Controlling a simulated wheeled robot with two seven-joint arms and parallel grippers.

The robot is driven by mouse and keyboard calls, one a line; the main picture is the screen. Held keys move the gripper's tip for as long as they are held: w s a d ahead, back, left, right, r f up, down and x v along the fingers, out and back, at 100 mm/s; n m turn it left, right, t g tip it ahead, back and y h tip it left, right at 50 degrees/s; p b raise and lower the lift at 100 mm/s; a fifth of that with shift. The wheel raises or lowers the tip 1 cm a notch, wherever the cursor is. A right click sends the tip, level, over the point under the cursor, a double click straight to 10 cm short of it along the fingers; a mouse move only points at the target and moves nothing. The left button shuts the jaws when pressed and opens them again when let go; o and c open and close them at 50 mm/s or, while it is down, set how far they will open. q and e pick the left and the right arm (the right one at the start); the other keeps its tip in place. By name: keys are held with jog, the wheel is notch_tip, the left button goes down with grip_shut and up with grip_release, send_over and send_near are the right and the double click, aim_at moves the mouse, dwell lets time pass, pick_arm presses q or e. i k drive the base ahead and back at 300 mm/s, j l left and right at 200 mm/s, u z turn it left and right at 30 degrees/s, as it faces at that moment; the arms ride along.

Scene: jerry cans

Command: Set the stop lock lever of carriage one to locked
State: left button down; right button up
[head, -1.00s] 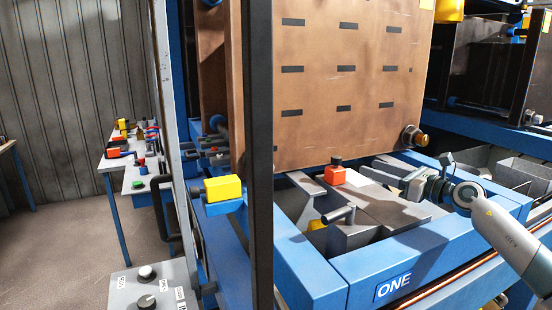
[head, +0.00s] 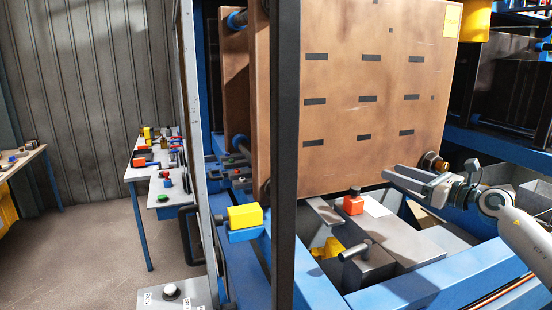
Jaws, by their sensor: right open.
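The blue frame of the carriage (head: 425,287) fills the lower right of the head view. Inside it, a short grey cylindrical handle (head: 355,250) sticks out over a grey block. My left gripper is out of view.
A dark upright post (head: 285,150) stands left of the carriage. A large brown slotted panel (head: 375,90) rises behind the handle. A yellow block (head: 245,216) sits on a blue bracket left of the post. A grey control box (head: 180,296) is at bottom left.

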aim_at(363, 250)
jog(key=k+l, duration=0.25)
jog(key=k, duration=0.2)
jog(key=k+l, duration=0.25)
jog(key=k, duration=0.25)
